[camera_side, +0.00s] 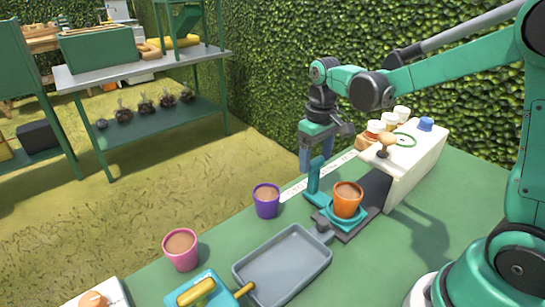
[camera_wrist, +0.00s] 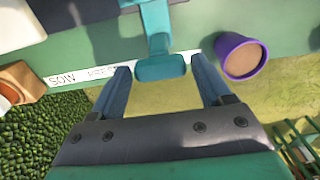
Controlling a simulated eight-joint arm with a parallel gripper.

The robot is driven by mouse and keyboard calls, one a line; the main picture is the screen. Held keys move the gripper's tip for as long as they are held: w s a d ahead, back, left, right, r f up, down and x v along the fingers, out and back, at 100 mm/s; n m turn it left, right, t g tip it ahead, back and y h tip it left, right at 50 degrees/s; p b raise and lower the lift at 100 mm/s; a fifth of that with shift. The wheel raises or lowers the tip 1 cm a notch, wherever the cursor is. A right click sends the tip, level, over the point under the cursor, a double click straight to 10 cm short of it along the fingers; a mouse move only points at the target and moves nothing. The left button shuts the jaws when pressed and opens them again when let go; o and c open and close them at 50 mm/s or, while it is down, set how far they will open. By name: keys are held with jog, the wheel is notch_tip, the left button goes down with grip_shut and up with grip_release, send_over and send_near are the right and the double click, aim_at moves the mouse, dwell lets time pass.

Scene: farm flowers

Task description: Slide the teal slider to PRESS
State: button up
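The teal slider (camera_side: 314,181) stands as an upright handle at the left of a dark track, joined to a teal holder with an orange pot (camera_side: 347,199) of soil. In the wrist view the handle's rounded teal end (camera_wrist: 160,68) lies between the two blue-grey fingers of my gripper (camera_wrist: 158,72). The fingers are apart, with a narrow gap on each side of the handle. In the side view my gripper (camera_side: 312,158) points down just behind the handle. A white label strip (camera_wrist: 83,74) reads SOW and a word like PRESS, partly hidden by the left finger.
A white box (camera_side: 414,165) with small cups and a stamp stands at the track's right end. A purple pot (camera_side: 266,201) stands left of the slider, near the strip. A grey tray (camera_side: 282,265) and pink pot (camera_side: 181,249) are in front. Green table is clear at right.

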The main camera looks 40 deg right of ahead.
grip_shut()
jog(key=d, duration=1.1)
jog(key=shift+o, duration=2.1)
grip_release()
jog(key=shift+r, duration=2.8)
